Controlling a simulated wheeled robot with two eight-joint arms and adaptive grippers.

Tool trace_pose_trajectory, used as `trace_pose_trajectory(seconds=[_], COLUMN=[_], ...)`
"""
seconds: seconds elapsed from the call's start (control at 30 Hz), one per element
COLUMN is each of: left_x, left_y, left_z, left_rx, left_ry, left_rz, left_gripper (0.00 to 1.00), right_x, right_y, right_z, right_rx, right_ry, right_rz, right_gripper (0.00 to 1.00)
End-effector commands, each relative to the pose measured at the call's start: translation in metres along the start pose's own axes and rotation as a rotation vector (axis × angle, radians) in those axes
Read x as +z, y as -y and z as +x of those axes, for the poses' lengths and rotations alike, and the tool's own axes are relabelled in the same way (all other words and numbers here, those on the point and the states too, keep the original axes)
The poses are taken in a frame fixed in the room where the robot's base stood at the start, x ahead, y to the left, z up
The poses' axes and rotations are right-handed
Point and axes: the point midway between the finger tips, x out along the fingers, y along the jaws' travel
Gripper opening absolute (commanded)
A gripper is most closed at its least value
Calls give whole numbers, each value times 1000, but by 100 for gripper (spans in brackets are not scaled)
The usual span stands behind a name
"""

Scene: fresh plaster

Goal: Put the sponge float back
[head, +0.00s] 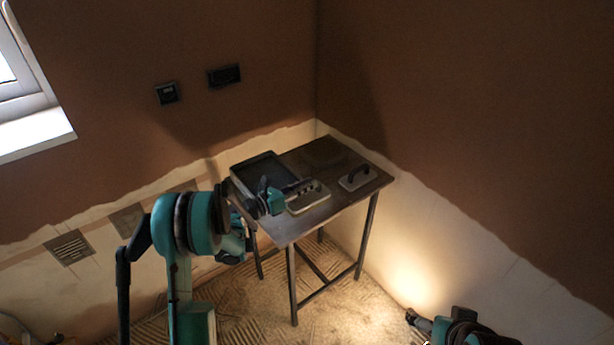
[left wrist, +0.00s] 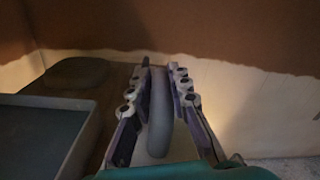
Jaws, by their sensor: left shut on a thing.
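My left gripper (head: 292,192) is over the table and shut on the handle of a pale-edged float, which I take as the sponge float (head: 310,201). In the left wrist view, the grey handle (left wrist: 158,125) stands between the two fingers of my left gripper (left wrist: 163,85). I cannot tell whether its board touches the table top. A second float (head: 357,180) with a black handle lies to its right. My right gripper (head: 411,316) is low at the bottom right, away from the table; its jaws are too small and dark to read.
A dark shallow tray (head: 262,168) stands at the table's back left; it also shows in the left wrist view (left wrist: 85,106). A dark, flat, rounded shape (left wrist: 77,72) lies beyond it. The small table (head: 290,232) stands in the corner against plastered walls. Its front right looks bare.

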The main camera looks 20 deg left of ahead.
Motion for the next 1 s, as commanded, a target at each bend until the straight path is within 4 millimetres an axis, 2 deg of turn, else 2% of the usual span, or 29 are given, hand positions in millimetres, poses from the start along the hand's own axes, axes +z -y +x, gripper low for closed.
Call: trace_pose_trajectory(seconds=[0.17, 0.37, 0.7, 1.0], left_x=[4, -10, -44, -52], left_y=[-8, -12, -23, -25], left_z=[-3, -2, -2, -2], left_rx=[13, 12, 11, 10], left_ry=[29, 27, 26, 26], left_rz=[2, 3, 3, 3], left_gripper=[0, 0, 0, 0], right_x=[1, 6, 16, 18], right_y=[0, 0, 0, 0], right_z=[1, 8, 23, 25], right_rx=[0, 0, 0, 0], right_ry=[0, 0, 0, 0], right_rz=[0, 0, 0, 0], right_gripper=[89, 89, 89, 89])
